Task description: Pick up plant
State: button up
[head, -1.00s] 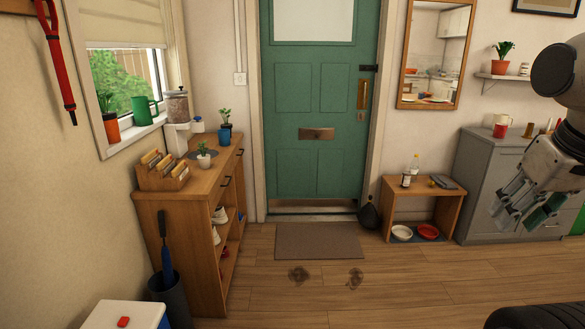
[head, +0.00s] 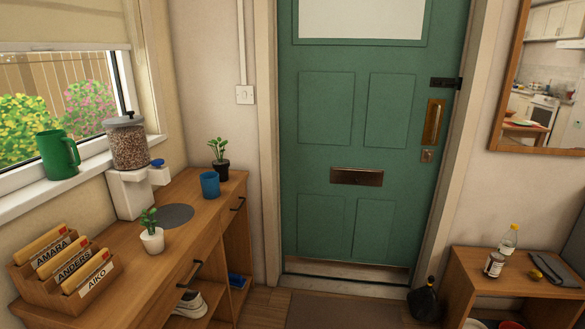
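Two small potted plants stand on the wooden cabinet in the head view. One plant in a white pot (head: 152,238) is near the cabinet's middle, right of the card box. Another plant in a dark pot (head: 221,168) is at the far end, behind a blue cup. Both are upright with green leaves. My gripper is not in view now.
The wooden cabinet (head: 108,267) also holds a card box (head: 62,268), a blue cup (head: 210,185), a grey round mat (head: 176,216) and a grain dispenser (head: 126,160). A green jug (head: 57,156) stands on the windowsill. A low shelf (head: 470,268) with bottles is at right. A doormat (head: 345,312) lies before the green door (head: 350,130).

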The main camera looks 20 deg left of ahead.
aim_at(221, 166)
jog(key=i+u, duration=0.5)
jog(key=i, duration=0.2)
jog(key=i+l+u, duration=0.25)
jog(key=i+u, duration=0.2)
jog(key=i, duration=0.25)
jog(key=i+u, duration=0.8)
jog(key=i, duration=0.1)
